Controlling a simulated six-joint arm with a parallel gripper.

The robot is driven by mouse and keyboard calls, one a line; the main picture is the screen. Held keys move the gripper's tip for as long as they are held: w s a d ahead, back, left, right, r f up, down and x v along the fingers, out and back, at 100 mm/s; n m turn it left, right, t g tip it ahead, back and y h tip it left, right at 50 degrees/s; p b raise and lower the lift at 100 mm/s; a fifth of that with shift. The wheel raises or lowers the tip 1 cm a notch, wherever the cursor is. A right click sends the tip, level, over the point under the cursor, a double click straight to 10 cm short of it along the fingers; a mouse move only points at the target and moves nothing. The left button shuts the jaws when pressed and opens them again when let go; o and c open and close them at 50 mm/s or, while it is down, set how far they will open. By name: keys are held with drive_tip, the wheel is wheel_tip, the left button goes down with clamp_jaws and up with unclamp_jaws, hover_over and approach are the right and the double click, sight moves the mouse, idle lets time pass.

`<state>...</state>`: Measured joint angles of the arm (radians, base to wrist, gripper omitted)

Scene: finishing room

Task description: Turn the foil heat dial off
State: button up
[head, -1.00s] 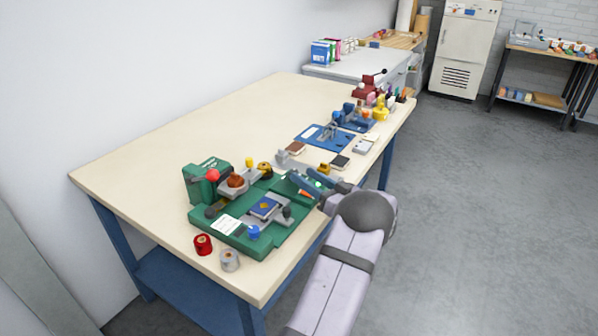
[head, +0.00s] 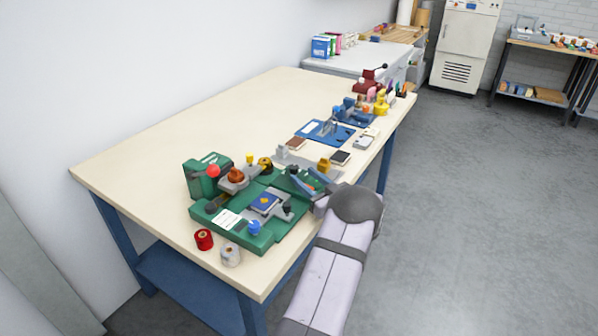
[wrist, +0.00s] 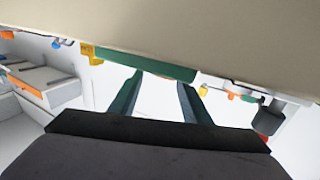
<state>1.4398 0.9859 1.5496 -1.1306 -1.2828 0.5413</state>
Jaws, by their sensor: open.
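The green foil machine (head: 205,182) stands at the near end of the table, its base carrying a dark blue book (head: 264,203) on a grey bed. It has a red ball knob (head: 213,171), a brown-orange round part (head: 236,175) and a blue knob (head: 254,227). I cannot tell from the markings which part is the heat dial. My gripper (head: 300,176) is open and empty at the machine's right side, above its base corner. In the wrist view my gripper (wrist: 160,82) shows two separated fingers with a green edge just beyond them; no dial is clear there.
A red spool (head: 204,240) and a silver spool (head: 230,255) stand at the near table edge. A blue tool plate (head: 324,132), a dark pad (head: 341,158) and a brown block (head: 296,144) lie farther along. The table's left half (head: 190,130) is clear.

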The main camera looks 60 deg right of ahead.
sight(297, 171)
drive_tip(key=shift+x, duration=2)
drive_tip(key=c, duration=1)
drive_tip(key=shift+c, duration=0.2)
